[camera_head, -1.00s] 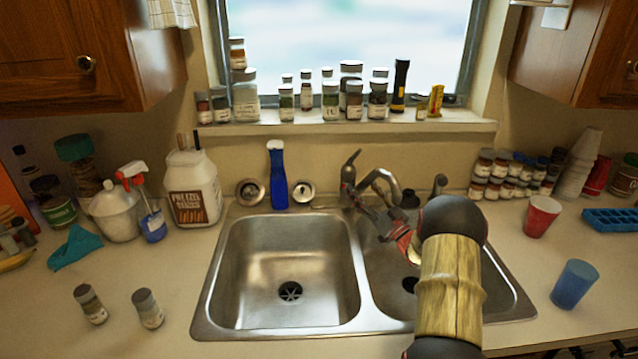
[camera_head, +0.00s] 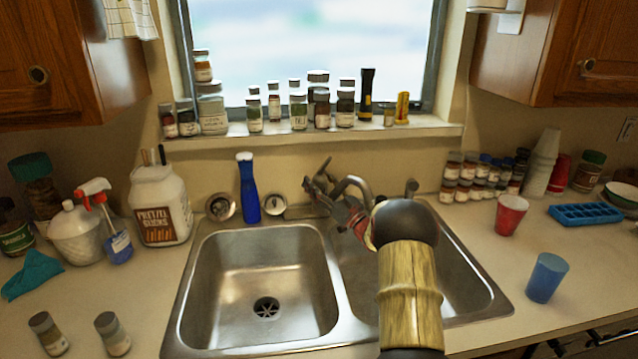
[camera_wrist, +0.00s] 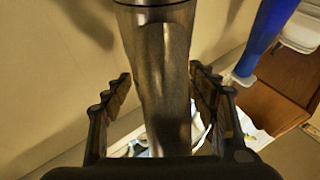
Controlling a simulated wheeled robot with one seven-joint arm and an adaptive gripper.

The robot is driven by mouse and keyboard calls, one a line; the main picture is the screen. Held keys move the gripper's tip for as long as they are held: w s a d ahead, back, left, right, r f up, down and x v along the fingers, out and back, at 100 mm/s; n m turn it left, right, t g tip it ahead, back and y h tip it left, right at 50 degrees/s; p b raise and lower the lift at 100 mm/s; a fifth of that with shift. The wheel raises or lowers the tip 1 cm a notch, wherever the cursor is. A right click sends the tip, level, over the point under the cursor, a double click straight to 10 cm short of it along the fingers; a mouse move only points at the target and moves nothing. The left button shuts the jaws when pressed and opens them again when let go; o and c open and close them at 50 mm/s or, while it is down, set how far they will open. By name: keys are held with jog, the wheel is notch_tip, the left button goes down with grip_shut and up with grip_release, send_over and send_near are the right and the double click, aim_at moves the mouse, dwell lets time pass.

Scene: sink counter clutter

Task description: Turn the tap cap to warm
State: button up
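The metal tap stands behind the sink; its cap (camera_head: 322,168) with a short lever rises at the top and leans to the right in the head view. The curved spout (camera_head: 358,185) is to its right. My gripper (camera_head: 316,190) reaches in from the front right and its fingers are at the tap, just below the lever. In the wrist view, my open gripper (camera_wrist: 161,82) has one finger on each side of a shiny metal tap part (camera_wrist: 163,60), with gaps visible on both sides. I cannot tell whether this part is the cap or the body.
The double sink (camera_head: 262,275) lies below. A blue bottle (camera_head: 249,190) stands left of the tap, with a silver round thing (camera_head: 274,206) between. A small side fixture (camera_head: 411,188) is right of the spout. Jars line the sill (camera_head: 250,138) behind.

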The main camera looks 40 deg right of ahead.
jog(key=shift+c, duration=1.2)
jog(key=c, duration=0.9)
jog(key=shift+a+r+m+h, duration=0.1)
jog(key=shift+m+h, duration=0.3)
jog(key=shift+h, duration=0.4)
jog(key=shift+m+h, duration=0.4)
jog(key=shift+h, duration=0.4)
jog(key=o, duration=1.2)
jog(key=v, duration=1.2)
